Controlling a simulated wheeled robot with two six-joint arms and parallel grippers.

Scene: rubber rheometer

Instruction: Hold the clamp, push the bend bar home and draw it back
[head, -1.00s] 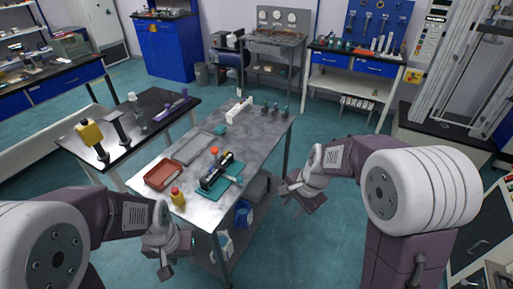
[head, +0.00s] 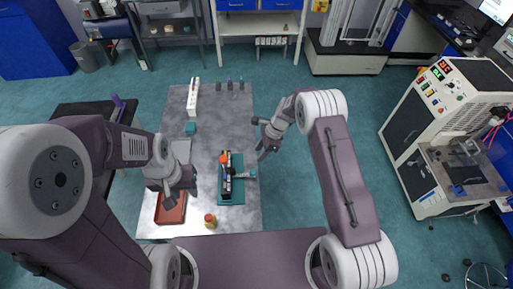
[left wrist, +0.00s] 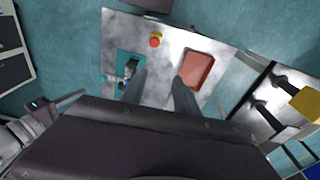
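The clamp and bend bar seem to belong to a dark bench device (head: 226,180) with an orange-red part, on a teal mat (head: 236,196). I cannot tell clamp from bar at this size. The device also shows in the left wrist view (left wrist: 131,68), left of the fingers. My left gripper (head: 170,198) hangs above the table, left of the device and near the red tray. Its two fingers are apart and empty in the left wrist view (left wrist: 160,92). My right gripper (head: 258,138) is right of the table edge, beyond the device, with its fingers apart and empty.
A white rack (head: 193,97) and several small dark items stand at the far end. Open floor lies right of the table.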

